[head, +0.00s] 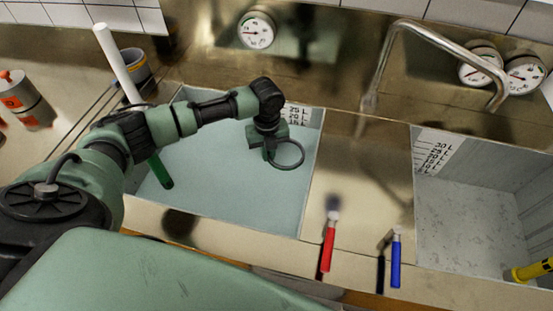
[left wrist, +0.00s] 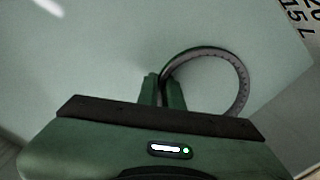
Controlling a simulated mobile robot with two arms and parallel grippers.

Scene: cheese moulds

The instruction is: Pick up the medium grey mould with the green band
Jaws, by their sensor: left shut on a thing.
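My left gripper (head: 268,148) is over the left vat, pointing down at the pale blue-green liquid. In the left wrist view the mould (left wrist: 243,88) has a dark outer edge and a grey inner wall with small dots. The fingers (left wrist: 161,90) grip its left edge. Its lower part is hidden, and I cannot tell how deep it sits in the liquid. Its band colour is not clear. My right gripper is not in view.
The left vat (head: 312,185) has a litre scale at its back corner. An emptier-looking basin (head: 470,215) is at right, under a bent tap (head: 440,35). Red (head: 328,248) and blue (head: 395,262) handles stand in front. A grey cup (head: 136,68) and an orange-marked container (head: 20,92) are at left.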

